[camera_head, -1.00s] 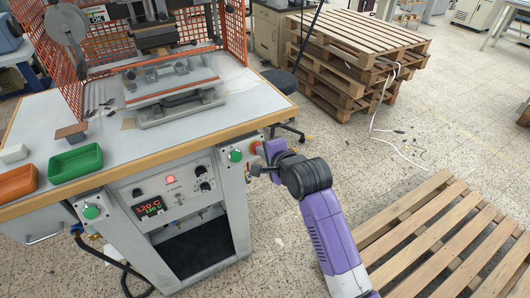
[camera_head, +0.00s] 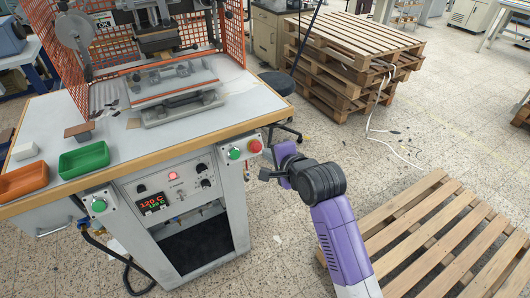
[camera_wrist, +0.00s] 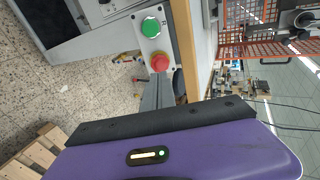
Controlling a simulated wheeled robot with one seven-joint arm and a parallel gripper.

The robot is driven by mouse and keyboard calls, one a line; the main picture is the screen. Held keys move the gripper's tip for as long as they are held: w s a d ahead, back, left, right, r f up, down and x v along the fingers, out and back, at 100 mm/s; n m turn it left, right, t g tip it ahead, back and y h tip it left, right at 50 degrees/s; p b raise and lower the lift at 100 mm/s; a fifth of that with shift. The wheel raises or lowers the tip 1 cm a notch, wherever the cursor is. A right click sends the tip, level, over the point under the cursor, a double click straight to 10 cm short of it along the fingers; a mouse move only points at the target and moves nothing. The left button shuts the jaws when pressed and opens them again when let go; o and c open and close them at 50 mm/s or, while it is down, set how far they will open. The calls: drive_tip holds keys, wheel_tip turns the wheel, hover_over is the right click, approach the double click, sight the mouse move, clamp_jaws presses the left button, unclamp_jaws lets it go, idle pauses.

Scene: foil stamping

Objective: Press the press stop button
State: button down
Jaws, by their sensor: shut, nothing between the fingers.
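The red stop button (camera_head: 255,146) is a round mushroom head on a light control box at the press table's front right corner. It stands beside a green button (camera_head: 234,153). In the wrist view the red button (camera_wrist: 160,62) lies just beyond my grey fingers (camera_wrist: 161,90), with the green button (camera_wrist: 150,27) above it. My gripper (camera_head: 266,172) is shut and empty, just right of and a little below the red button in the head view. A small gap shows between them there; the wrist view does not make the depth clear.
A front panel with a red lamp (camera_head: 172,175) and a temperature display (camera_head: 153,203) sits left of the box. Another green button (camera_head: 98,206) is at the left corner. Green (camera_head: 84,159) and orange (camera_head: 24,181) trays lie on the table. Pallets (camera_head: 435,240) lie at right.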

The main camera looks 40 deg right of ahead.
drive_tip(key=v, duration=0.6)
drive_tip(key=shift+s, duration=0.3)
drive_tip(key=shift+r, duration=0.1)
wheel_tip(320, 180, up, 5)
drive_tip(key=w+n+t+h, duration=0.1)
drive_tip(key=n+t, duration=0.1)
drive_tip(key=n, duration=0.2)
drive_tip(key=s+a+n+t, duration=0.3)
drive_tip(key=s+a+n, duration=0.15)
drive_tip(key=n, duration=0.25)
drive_tip(key=s+a+f+n+y, duration=0.1)
drive_tip(key=s+a+f+n, duration=0.1)
drive_tip(key=s, duration=0.7)
drive_tip(key=s+a+f+n+g+y, duration=0.1)
drive_tip(key=s+a+f+n, duration=0.2)
drive_tip(key=s+a, duration=0.3)
drive_tip(key=s+a+f+n+g+y, duration=0.1)
drive_tip(key=s+a+n, duration=0.3)
drive_tip(key=s, duration=0.9)
drive_tip(key=shift+s+f+n+y, duration=0.2)
drive_tip(key=shift+f+n+y, duration=0.3)
drive_tip(key=shift+f+y, duration=0.15)
drive_tip(key=c, duration=2.2)
unclamp_jaws()
